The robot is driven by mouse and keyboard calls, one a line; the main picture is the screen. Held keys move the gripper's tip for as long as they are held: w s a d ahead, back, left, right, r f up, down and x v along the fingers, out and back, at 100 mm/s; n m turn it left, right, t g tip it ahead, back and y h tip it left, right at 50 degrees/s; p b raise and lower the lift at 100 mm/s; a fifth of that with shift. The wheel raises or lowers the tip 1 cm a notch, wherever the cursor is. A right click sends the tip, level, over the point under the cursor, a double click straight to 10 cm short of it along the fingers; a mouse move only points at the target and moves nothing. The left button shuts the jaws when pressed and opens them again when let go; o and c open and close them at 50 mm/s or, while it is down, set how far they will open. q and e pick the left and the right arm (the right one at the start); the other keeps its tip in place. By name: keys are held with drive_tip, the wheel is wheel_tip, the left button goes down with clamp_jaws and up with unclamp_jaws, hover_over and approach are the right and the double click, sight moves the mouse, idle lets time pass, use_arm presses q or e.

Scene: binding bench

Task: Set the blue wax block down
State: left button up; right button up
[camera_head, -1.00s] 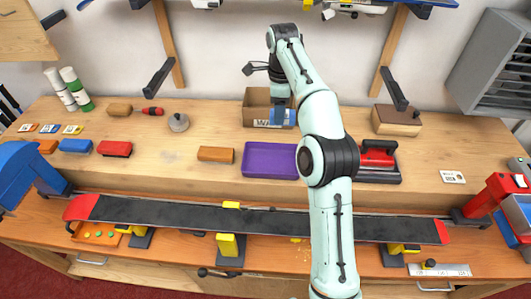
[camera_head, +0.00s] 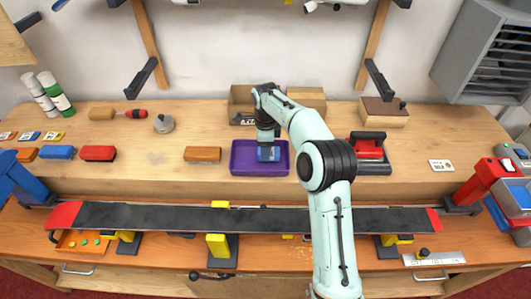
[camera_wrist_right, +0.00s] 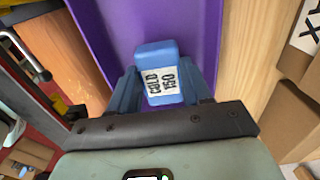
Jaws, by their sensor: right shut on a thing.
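The blue wax block (camera_wrist_right: 160,75) shows in the right wrist view with a white label reading "COLD 150". My right gripper (camera_wrist_right: 165,92) is shut on it, with one finger on each side. In the head view the right gripper (camera_head: 268,146) points down over the purple tray (camera_head: 240,165), and the blue block (camera_head: 268,154) shows at its fingertips. The tray's purple floor lies behind the block in the wrist view. I cannot tell whether the block touches the tray floor. My left gripper is not in view.
An open cardboard box (camera_head: 241,105) stands behind the tray. A long black ski or board (camera_head: 250,219) with red ends lies along the front.

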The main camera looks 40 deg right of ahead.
drive_tip(key=shift+s+f, duration=0.25)
drive_tip(key=shift+f, duration=0.65)
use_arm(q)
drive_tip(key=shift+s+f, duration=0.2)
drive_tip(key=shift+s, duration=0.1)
use_arm(e)
drive_tip(key=shift+w, duration=0.1)
drive_tip(key=shift+w, duration=0.1)
drive_tip(key=shift+f, duration=0.15)
drive_tip(key=o, duration=1.1)
